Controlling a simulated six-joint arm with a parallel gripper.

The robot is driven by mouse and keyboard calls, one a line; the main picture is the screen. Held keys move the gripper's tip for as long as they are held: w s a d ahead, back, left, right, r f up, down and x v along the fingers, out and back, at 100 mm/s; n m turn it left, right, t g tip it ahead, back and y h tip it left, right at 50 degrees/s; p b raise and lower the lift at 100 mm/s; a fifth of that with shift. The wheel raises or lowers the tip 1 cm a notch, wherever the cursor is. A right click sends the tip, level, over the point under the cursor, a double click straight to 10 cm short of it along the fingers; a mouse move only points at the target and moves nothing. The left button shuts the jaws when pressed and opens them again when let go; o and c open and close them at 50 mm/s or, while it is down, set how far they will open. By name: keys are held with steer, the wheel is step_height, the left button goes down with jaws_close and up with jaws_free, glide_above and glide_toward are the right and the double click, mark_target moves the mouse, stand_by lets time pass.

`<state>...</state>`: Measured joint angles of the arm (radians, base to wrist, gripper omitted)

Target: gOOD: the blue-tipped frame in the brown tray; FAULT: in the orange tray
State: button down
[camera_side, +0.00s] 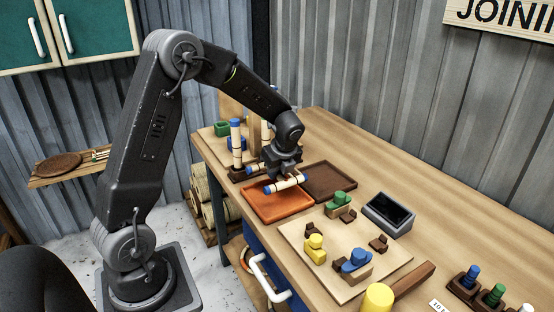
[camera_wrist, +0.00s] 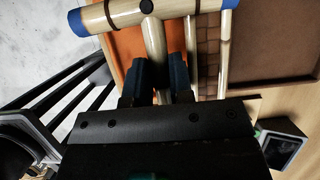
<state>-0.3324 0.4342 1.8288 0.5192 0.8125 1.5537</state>
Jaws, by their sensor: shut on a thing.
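My gripper (camera_side: 283,174) is shut on the blue-tipped frame (camera_side: 290,182). In the wrist view the fingers (camera_wrist: 160,85) close around the pale stem of the frame (camera_wrist: 120,14), whose crossbar has blue ends and a dark binding at the joint. Other pale rods show beside the stem. The orange tray (camera_side: 270,212) lies below the frame and also shows in the wrist view (camera_wrist: 128,46). The brown tray (camera_side: 335,186) lies to its right and looks empty; it shows at the right of the wrist view (camera_wrist: 265,70). Whether the frame touches the orange tray is unclear.
An upright blue-topped post (camera_side: 236,145) stands close behind my gripper on the left. A pale board (camera_side: 345,285) with green, yellow and blue knobbed blocks lies in front. A dark box (camera_side: 388,214) sits right of it. The table's back right is clear.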

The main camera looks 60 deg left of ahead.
mark_target(275, 196)
steer(key=shift+f, duration=3.45)
steer(key=shift+f, duration=0.15)
steer(key=c, duration=0.9)
jaws_free()
steer(key=shift+r, duration=4.5)
